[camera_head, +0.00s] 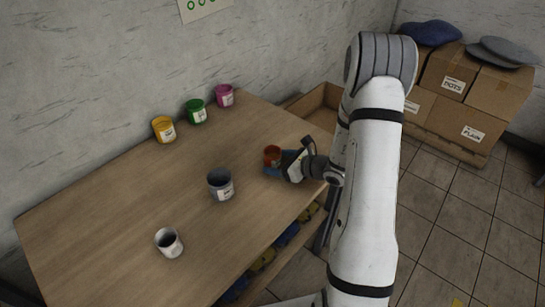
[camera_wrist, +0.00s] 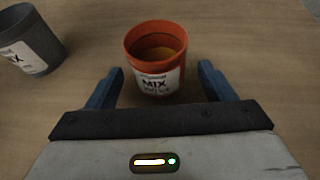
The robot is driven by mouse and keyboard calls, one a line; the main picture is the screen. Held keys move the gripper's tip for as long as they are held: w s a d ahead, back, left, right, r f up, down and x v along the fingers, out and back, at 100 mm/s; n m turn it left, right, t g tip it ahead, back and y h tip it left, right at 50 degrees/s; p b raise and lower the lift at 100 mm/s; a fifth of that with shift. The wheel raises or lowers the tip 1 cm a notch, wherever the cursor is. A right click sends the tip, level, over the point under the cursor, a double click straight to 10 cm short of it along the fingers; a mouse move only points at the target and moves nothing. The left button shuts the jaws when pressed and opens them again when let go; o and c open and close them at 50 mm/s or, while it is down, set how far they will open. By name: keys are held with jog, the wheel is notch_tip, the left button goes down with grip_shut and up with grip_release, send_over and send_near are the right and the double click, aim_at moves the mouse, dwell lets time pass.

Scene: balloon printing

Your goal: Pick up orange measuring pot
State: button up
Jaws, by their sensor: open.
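The orange measuring pot (camera_wrist: 157,58) stands upright on the wooden table in the wrist view. It has a white label reading MIX and yellow-orange content inside. My gripper (camera_wrist: 160,82) is open, with one blue finger on each side of the pot's near part. I cannot tell whether either finger touches it. In the head view the orange pot (camera_head: 271,155) is near the table's right edge, and my gripper (camera_head: 272,169) is right at it, partly hiding it.
A dark grey pot (camera_head: 221,186) stands left of the orange pot, also in the wrist view (camera_wrist: 30,42). A white pot (camera_head: 169,243) is nearer the front. Yellow (camera_head: 164,130), green (camera_head: 196,112) and magenta (camera_head: 224,96) pots line the wall side. The table (camera_head: 110,215) is otherwise clear.

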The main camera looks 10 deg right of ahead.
jog(key=shift+w+a+f, duration=0.15)
jog(key=shift+w+a, duration=0.1)
jog(key=shift+c, duration=0.3)
jog(key=c, duration=1.1)
